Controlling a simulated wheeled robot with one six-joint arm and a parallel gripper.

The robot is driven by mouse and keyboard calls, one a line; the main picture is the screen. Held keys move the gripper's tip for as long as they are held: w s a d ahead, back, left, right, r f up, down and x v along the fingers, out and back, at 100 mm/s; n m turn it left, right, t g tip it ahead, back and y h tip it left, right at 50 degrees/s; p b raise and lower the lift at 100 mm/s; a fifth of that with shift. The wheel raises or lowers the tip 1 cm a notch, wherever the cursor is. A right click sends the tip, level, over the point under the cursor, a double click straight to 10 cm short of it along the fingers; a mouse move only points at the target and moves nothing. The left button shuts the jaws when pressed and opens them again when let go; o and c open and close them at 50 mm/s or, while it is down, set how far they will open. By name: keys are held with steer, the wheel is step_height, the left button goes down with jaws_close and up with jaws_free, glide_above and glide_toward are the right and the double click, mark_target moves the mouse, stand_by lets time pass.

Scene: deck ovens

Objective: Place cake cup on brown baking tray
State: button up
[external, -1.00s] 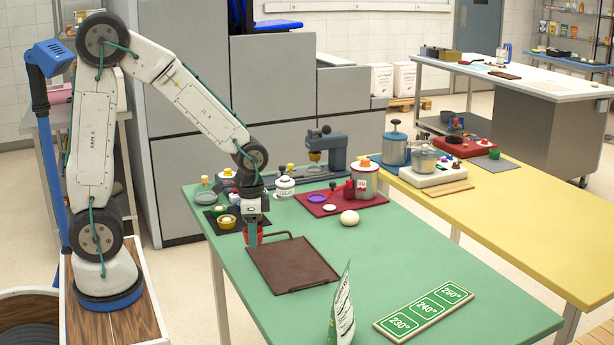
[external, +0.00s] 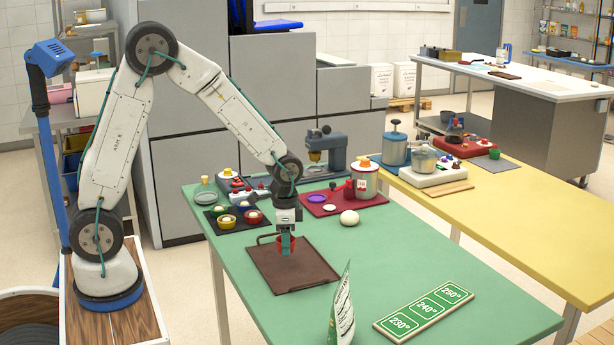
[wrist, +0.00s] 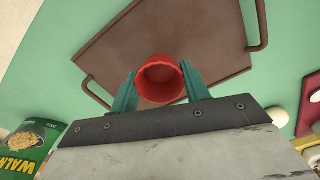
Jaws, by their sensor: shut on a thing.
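A red cake cup (wrist: 161,80) is between the two green fingers of my gripper (wrist: 160,88) in the wrist view, and its open mouth faces the camera. In the external view my gripper (external: 286,242) is shut on the cup (external: 280,243), which is partly hidden behind the fingers. The brown baking tray (external: 300,275) lies flat on the green table with a handle at each of two ends. The cup is over the tray's far part. I cannot tell whether its bottom touches the tray.
A green-white bag (external: 342,312) stands near the front, beside a temperature sign (external: 423,309).

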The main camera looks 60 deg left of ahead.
mark_target(291, 252)
steer(key=shift+w, duration=0.6)
steer(key=shift+f, duration=1.8)
steer(key=shift+f, duration=0.1)
steer(key=o, duration=0.9)
steer(key=shift+o, duration=0.2)
